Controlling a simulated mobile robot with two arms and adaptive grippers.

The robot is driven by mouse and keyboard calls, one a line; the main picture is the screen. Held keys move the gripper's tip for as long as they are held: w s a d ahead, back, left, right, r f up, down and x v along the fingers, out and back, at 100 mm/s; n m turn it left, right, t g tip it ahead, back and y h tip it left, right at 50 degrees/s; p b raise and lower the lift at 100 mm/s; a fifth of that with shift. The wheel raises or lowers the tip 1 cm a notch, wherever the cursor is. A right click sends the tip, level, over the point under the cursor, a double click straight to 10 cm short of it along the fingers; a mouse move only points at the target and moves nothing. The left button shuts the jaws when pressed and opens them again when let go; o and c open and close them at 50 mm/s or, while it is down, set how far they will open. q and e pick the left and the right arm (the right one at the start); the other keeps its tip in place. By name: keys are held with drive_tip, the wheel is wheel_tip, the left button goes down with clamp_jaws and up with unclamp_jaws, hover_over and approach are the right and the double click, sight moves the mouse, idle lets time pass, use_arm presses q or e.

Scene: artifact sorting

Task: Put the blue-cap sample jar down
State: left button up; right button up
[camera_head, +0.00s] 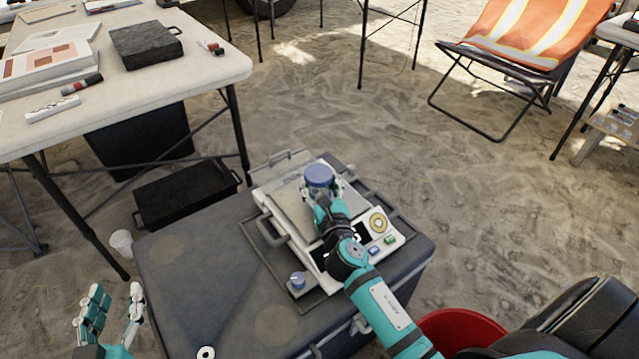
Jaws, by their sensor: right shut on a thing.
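The blue-cap sample jar (319,176) is at the middle of the view, its blue cap facing up. My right gripper (323,190) is shut on the jar, with fingers on both sides of it. The jar is over the pale flat plate of a bench device (290,212); I cannot tell whether its base touches the plate, as the gripper hides its lower part. My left gripper (115,296) is at the bottom left, empty, with its fingers apart, away from the jar.
The device lies on a large dark case (190,285). A small blue-topped knob or jar (297,280) sits at its front left corner. A cluttered white table (200,80) stands at the left, a red bucket (460,330) at the bottom right. An orange chair (530,30) is far back on sand.

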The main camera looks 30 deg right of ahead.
drive_tip(key=o, duration=1.2)
drive_tip(key=shift+c, duration=0.2)
